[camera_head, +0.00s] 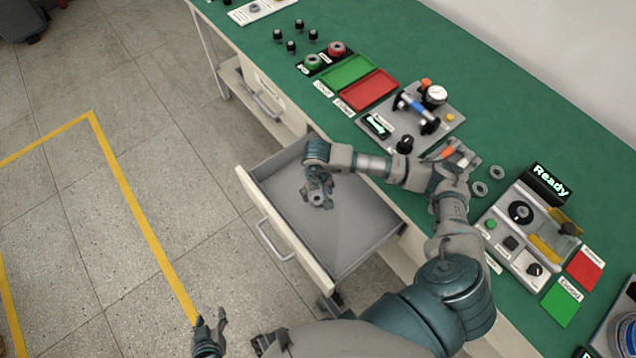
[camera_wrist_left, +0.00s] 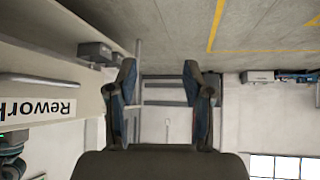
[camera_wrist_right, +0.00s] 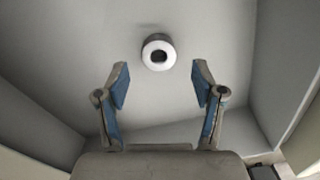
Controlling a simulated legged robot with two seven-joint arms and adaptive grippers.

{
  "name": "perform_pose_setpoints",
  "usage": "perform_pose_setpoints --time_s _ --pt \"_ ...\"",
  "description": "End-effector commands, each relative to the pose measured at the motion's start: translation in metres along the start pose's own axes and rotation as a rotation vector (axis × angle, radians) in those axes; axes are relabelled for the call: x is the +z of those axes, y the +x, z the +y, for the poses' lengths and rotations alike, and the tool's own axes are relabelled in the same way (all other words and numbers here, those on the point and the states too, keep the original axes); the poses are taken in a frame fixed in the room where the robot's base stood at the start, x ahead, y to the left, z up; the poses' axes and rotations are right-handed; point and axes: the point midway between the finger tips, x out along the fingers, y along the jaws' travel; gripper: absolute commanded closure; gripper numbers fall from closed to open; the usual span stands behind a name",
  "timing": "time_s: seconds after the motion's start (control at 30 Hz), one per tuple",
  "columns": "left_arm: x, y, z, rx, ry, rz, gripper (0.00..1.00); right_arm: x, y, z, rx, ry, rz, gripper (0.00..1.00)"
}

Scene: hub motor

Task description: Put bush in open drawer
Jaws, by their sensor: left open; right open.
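The open drawer (camera_head: 350,225) is pulled out from the green-topped bench, and its grey inside also fills the right wrist view (camera_wrist_right: 200,25). The bush (camera_wrist_right: 158,52), a short pale ring with a dark hole, is inside the drawer's outline, just beyond my right fingertips and apart from them. It also shows in the head view (camera_head: 316,198). I cannot tell whether it rests on the drawer floor. My right gripper (camera_wrist_right: 160,78) is open above the drawer. My left gripper (camera_head: 210,322) is open and empty, low beyond the drawer's front.
Two grey rings (camera_head: 488,180) lie on the green bench top (camera_head: 500,110). A control box with a Ready display (camera_head: 550,182), a gauge fixture (camera_head: 412,110) and red and green trays (camera_head: 370,90) stand there too. A closed drawer (camera_head: 262,98) is beside the open one.

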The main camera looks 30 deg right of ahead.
Motion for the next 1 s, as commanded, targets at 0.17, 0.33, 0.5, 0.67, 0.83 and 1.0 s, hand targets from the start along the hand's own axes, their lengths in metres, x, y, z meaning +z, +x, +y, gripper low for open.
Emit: perform_pose_setpoints --time_s 0.17,0.33,0.5,0.67,0.83,1.0 --pt "0.021 -0.011 -0.004 -0.009 -0.001 -0.125 0.49 -0.001 -0.045 0.0 0.0 -0.001 0.006 0.32" --pt "0.035 -0.017 -0.006 -0.013 -0.002 -0.204 0.49 -0.001 -0.069 -0.001 0.0 0.0 0.002 0.32" --pt "0.041 -0.019 -0.006 -0.015 -0.003 -0.234 0.49 0.0 -0.077 -0.001 0.0 -0.001 0.0 0.32" --pt "0.042 -0.019 -0.006 -0.015 -0.003 -0.236 0.49 0.0 -0.077 0.0 0.001 -0.001 -0.001 0.32" --pt "0.041 -0.018 -0.006 -0.015 -0.003 -0.236 0.49 0.0 -0.077 0.0 0.0 0.0 -0.001 0.32" --pt "0.041 -0.018 -0.006 -0.015 -0.003 -0.236 0.49 0.0 -0.077 0.0 0.0 0.0 -0.001 0.32"
